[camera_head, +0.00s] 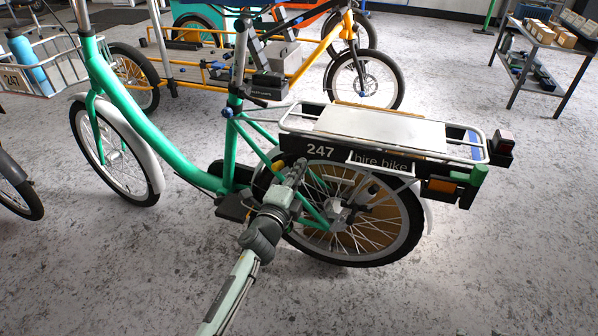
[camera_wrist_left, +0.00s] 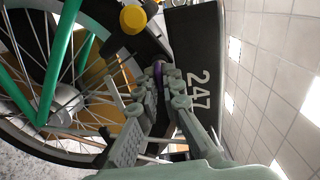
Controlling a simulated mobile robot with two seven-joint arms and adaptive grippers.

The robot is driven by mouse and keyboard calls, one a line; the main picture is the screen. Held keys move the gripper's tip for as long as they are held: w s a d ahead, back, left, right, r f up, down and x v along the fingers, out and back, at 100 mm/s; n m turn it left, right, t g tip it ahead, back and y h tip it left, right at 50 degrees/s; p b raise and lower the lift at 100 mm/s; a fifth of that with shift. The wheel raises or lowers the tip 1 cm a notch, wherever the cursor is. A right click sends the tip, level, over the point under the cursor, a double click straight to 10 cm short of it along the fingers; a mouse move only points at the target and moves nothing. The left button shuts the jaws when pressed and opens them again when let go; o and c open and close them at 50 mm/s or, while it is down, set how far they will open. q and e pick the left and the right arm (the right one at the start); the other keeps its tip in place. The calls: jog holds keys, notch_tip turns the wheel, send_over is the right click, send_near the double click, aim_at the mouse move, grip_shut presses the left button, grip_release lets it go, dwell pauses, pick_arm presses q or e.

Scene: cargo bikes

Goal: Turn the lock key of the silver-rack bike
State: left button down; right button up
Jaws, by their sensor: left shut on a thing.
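The silver-rack bike is the green hire bike (camera_head: 160,147) numbered 247, standing upright with a silver rack (camera_head: 385,130) over its rear wheel. My left gripper (camera_head: 296,172) reaches to the top of the rear wheel, just under the black 247 panel. In the left wrist view its fingers (camera_wrist_left: 163,76) are shut on a small purple piece, which looks like the lock key (camera_wrist_left: 158,69); the fingers hide most of it. A yellow round knob (camera_wrist_left: 132,20) on a black mount sits beside the fingertips. It also shows in the head view (camera_head: 278,166). My right gripper is not in view.
A yellow cargo bike (camera_head: 310,62) stands behind the green one. A grey shelf table (camera_head: 545,60) with small boxes is at the back right. Another wheel (camera_head: 18,188) cuts in at the left edge. The floor to the right is clear.

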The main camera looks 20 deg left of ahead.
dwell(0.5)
pick_arm(q)
jog(key=c, duration=1.7)
grip_release()
jog(key=shift+s, duration=0.1)
jog(key=s, duration=1.2)
jog(key=shift+a, duration=0.2)
jog(key=shift+w, duration=0.1)
